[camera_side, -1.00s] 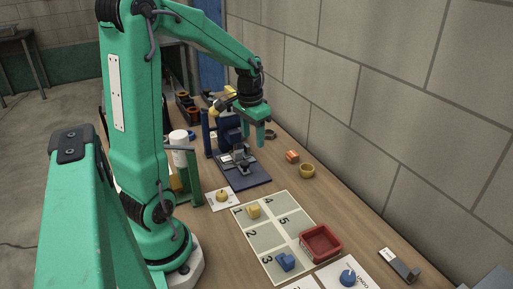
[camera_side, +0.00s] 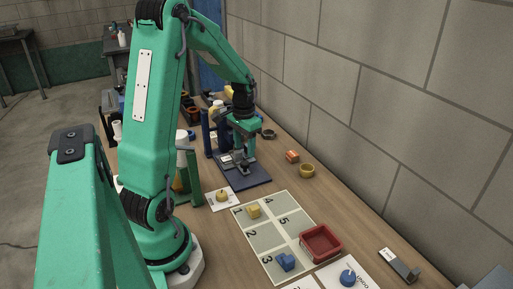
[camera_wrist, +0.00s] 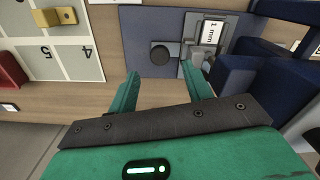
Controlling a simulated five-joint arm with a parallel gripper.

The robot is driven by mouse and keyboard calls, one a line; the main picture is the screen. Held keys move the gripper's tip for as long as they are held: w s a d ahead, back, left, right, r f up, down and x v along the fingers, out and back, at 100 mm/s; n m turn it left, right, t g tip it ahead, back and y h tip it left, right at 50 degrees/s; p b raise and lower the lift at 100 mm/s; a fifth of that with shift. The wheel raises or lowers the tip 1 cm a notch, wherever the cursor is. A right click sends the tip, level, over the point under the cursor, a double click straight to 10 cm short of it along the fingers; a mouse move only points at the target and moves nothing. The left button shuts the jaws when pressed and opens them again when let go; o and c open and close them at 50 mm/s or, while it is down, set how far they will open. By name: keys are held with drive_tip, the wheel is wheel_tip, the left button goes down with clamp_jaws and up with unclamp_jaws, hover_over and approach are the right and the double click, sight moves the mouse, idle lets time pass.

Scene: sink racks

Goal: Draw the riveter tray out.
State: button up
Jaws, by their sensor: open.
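The riveter is a dark blue machine with an upright frame (camera_side: 206,132) and a flat blue base plate (camera_side: 256,180). A grey block I take for its tray (camera_side: 243,167) sits on the plate; in the wrist view it is a grey piece (camera_wrist: 196,62) beside a label reading "1 mm". A dark round knob (camera_wrist: 160,55) shows on the plate left of it. My gripper (camera_side: 240,154) is over the riveter, pointing down. In the wrist view my gripper (camera_wrist: 159,68) is open and empty, its right finger overlapping the grey piece. Contact cannot be told.
A numbered mat (camera_side: 262,225) with yellow and blue pieces lies in front of the riveter. An orange block (camera_side: 292,156) and a yellow bowl (camera_side: 307,170) lie toward the wall. A green stand (camera_side: 190,175) is close on the left.

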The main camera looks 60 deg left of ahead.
sight(245, 163)
drive_tip(key=shift+f, duration=2.7)
clamp_jaws()
